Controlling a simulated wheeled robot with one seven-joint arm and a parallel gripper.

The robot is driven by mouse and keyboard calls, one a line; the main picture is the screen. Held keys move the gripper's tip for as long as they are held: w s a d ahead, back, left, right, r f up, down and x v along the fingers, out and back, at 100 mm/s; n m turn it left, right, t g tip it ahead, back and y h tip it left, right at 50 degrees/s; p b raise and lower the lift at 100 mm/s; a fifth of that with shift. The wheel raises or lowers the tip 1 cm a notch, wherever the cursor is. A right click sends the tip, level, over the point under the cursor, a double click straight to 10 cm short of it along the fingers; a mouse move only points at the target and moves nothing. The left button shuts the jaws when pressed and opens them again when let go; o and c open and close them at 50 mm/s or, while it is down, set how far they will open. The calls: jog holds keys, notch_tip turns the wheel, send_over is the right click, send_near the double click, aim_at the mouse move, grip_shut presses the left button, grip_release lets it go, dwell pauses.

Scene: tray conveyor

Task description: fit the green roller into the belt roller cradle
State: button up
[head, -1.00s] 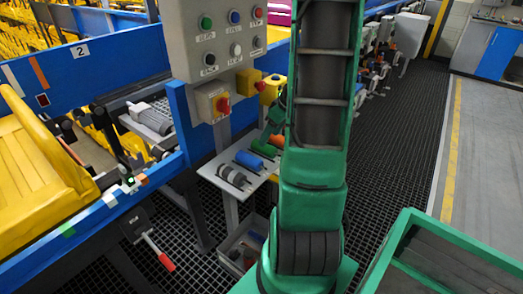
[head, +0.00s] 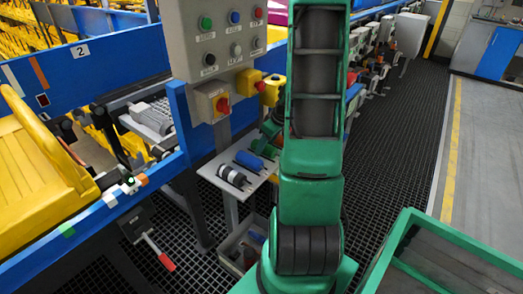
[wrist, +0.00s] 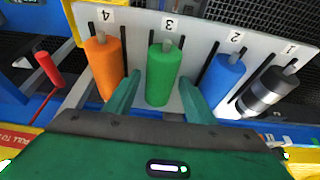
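The green roller (wrist: 161,73) lies in the slot marked 3 on a pale numbered shelf (wrist: 205,25) in the wrist view. My gripper (wrist: 160,80) is open, with one finger on each side of the green roller. Gaps show between the fingers and the roller, so it is not gripped. I cannot clearly pick out the belt roller cradle in either view.
An orange roller (wrist: 104,68) lies left of the green one; a blue roller (wrist: 223,82) and a black-and-grey roller (wrist: 266,91) lie right, close to my right finger. The control box (head: 222,60) stands above the shelf. A blue-framed conveyor (head: 90,215) is at left.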

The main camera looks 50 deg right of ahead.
jog(key=c, duration=1)
jog(key=shift+c, duration=0.2)
jog(key=shift+r, duration=0.15)
